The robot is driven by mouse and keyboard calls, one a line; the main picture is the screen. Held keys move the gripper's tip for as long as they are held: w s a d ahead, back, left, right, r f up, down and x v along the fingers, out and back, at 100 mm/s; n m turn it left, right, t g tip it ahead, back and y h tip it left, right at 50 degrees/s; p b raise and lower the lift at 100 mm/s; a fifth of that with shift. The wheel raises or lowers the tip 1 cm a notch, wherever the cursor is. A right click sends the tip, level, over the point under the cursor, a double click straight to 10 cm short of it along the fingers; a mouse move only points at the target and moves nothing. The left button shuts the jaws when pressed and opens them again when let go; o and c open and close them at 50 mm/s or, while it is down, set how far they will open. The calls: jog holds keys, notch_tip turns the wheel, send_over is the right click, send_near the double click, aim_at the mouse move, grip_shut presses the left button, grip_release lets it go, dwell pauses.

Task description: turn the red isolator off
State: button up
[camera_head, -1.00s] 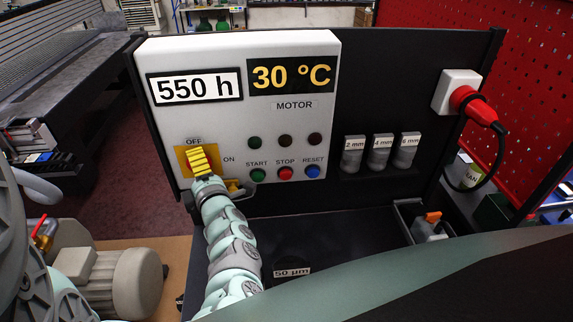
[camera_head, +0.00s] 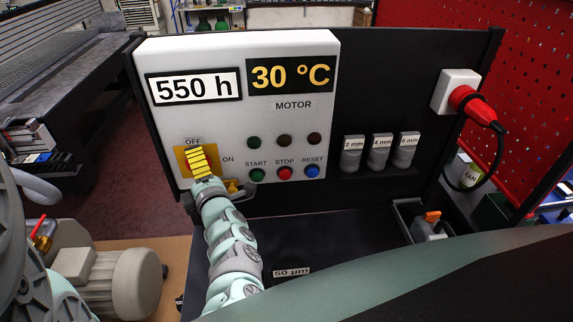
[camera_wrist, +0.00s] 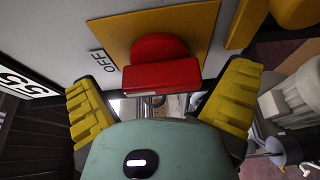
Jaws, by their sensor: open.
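The red isolator (camera_wrist: 160,65) is a red rotary handle on a yellow plate (camera_wrist: 115,35) on the white control panel. In the head view the yellow plate (camera_head: 181,156) shows at the panel's lower left, with OFF above and ON to its right, and my gripper hides most of the handle. My gripper (camera_head: 201,160) is in front of the isolator there. In the wrist view its two yellow-padded fingers (camera_wrist: 160,100) are spread apart, one on each side of the red handle. Whether either finger touches the handle cannot be told.
A yellow padlock (camera_head: 235,188) hangs at the panel's lower edge, right beside my gripper. The START (camera_head: 257,175), STOP (camera_head: 285,173) and RESET (camera_head: 312,172) buttons are further right. A beige motor (camera_head: 120,280) stands at the lower left. The dark table surface (camera_head: 340,230) has free room.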

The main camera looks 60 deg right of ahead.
jog(key=v, duration=1.1)
jog(key=shift+s, duration=0.35)
jog(key=shift+w, duration=0.1)
